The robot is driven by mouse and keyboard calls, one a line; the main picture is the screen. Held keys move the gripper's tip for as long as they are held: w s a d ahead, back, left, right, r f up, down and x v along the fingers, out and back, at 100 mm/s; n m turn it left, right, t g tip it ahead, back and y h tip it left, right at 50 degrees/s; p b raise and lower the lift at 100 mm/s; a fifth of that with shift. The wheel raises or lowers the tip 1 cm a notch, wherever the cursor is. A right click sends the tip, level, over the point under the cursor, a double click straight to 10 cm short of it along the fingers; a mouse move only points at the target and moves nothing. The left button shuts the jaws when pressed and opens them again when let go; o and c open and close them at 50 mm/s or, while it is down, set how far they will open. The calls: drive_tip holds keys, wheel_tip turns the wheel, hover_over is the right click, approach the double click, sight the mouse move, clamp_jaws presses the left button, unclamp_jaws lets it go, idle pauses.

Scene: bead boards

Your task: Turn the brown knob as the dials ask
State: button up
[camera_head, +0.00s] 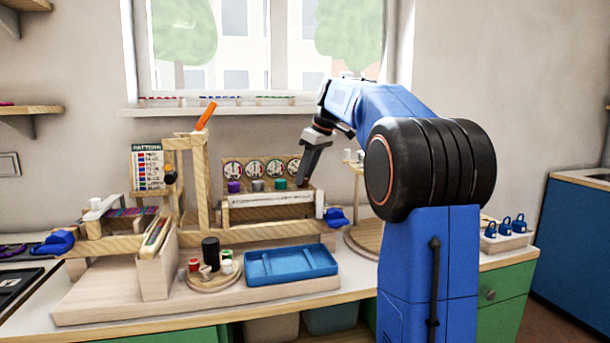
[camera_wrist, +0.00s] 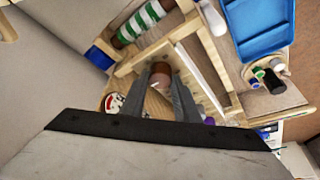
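A wooden board with a row of round dials (camera_head: 254,168) stands at the back of the bench. Below the dials are a purple knob (camera_head: 234,186), a grey knob (camera_head: 257,185) and a teal knob (camera_head: 280,183). In the wrist view the brown knob (camera_wrist: 161,71) shows between the tips of my gripper's fingers (camera_wrist: 163,80). The fingers are apart, close on both sides of it; I cannot tell whether they press on it. One dial (camera_wrist: 113,103) shows beside them.
A blue tray (camera_head: 291,265) and a round wooden board (camera_head: 214,277) with small cylinders lie in front. A wooden post frame (camera_head: 201,185) with an orange bar rises left of the dials. Blue padlocks (camera_head: 504,226) stand at the right.

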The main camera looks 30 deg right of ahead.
drive_tip(key=c, duration=0.3)
drive_tip(key=shift+m, duration=0.3)
drive_tip(key=shift+a+m+t+h, duration=0.15)
drive_tip(key=shift+m+t+h, duration=0.25)
drive_tip(key=shift+m, duration=0.8)
drive_tip(key=shift+a+m+h, duration=0.1)
drive_tip(key=shift+m+h, duration=0.8)
drive_tip(key=shift+m, duration=0.9)
drive_tip(key=o, duration=1)
